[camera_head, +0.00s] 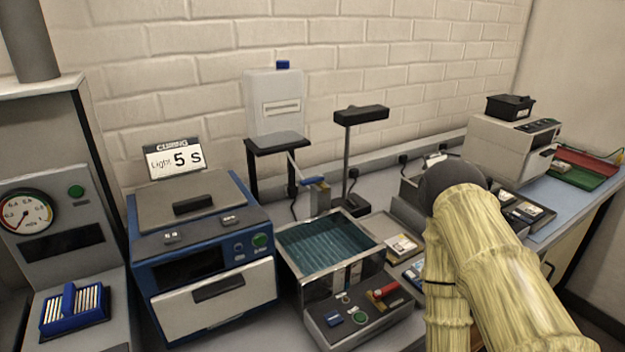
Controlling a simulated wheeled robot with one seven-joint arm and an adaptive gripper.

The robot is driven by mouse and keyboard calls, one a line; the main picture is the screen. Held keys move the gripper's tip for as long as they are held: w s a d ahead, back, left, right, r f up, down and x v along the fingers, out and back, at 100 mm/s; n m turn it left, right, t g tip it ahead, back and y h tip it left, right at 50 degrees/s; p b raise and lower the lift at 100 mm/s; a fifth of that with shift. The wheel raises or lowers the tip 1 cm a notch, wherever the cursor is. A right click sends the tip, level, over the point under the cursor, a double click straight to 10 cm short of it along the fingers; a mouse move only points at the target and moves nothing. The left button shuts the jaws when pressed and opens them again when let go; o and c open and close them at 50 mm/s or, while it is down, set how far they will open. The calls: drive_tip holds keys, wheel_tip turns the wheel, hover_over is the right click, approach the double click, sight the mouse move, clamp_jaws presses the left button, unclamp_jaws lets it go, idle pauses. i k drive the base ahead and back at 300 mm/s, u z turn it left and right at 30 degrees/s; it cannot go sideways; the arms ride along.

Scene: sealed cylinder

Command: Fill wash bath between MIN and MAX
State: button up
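The wash bath (289,264) is a clear-walled, open-topped tank in the middle of the bench. Its inside looks teal and ribbed; I cannot tell the liquid level. Small pale labels (347,276) are on its front wall, too small to read as MIN or MAX. A white canister (273,104) with a blue cap stands on a dark raised stand behind the bath. A tap with a blue handle (314,181) sits below the canister, above the bath's back edge. My arm rises at the right and bends; my gripper is out of view.
A control panel (358,318) with a red handle and buttons fronts the bath. A blue-and-grey curing unit (205,262) with a "Light 5 s" sign stands left. A dark lamp-like post (361,115) rises behind. A white machine (513,148) stands at the far right.

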sight(320, 177)
drive_tip(key=k, duration=1)
drive_tip(key=u, duration=4.95)
drive_tip(key=k, duration=2.4)
drive_tip(key=z, duration=0.65)
